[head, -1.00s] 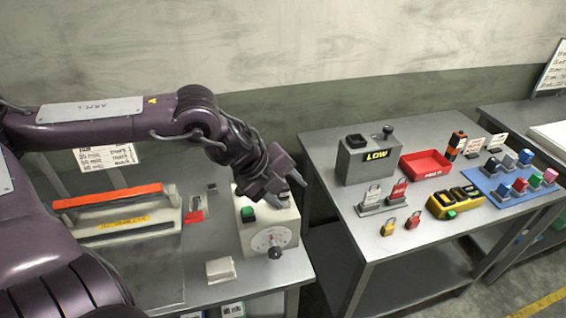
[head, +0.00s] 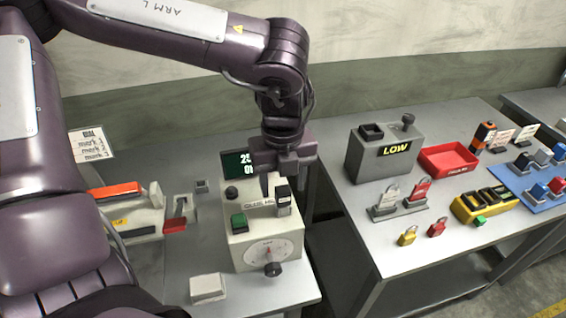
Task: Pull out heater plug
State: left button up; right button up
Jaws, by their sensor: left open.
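A cream control box (head: 262,241) stands on the near table, with a green button (head: 239,222) and a dial with a black knob on its front. A dark upright block (head: 284,199) with a pale band stands at the top right of the box; it looks like the heater plug, seated in the box. My left gripper (head: 284,188) points down from above, open, with its fingers around or just behind the block. I cannot tell whether they touch it. The gripper partly hides the box's back. My right gripper is out of view.
A black display (head: 238,163) stands behind the box. A small white block (head: 208,288) lies at front left, and an orange-handled device (head: 118,190) is further left. A gap separates this table from the right table, which holds a grey LOW box (head: 385,153) and red tray (head: 448,159).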

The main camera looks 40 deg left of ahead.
aim_at(283, 189)
pick_arm(q)
notch_tip(283, 189, down, 3)
jog(key=shift+w+r, duration=0.1)
jog(key=shift+w, duration=0.05)
jog(key=shift+f, duration=0.2)
jog(key=shift+c, duration=1.3)
jog(key=c, duration=0.8)
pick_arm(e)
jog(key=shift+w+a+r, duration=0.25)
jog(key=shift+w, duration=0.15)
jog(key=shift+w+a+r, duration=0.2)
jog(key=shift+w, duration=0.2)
pick_arm(q)
jog(key=shift+w+r, duration=0.1)
jog(key=shift+r, duration=0.15)
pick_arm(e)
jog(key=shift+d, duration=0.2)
pick_arm(q)
jog(key=shift+r, duration=0.25)
jog(key=shift+r+p, duration=0.15)
jog(key=shift+p, duration=0.2)
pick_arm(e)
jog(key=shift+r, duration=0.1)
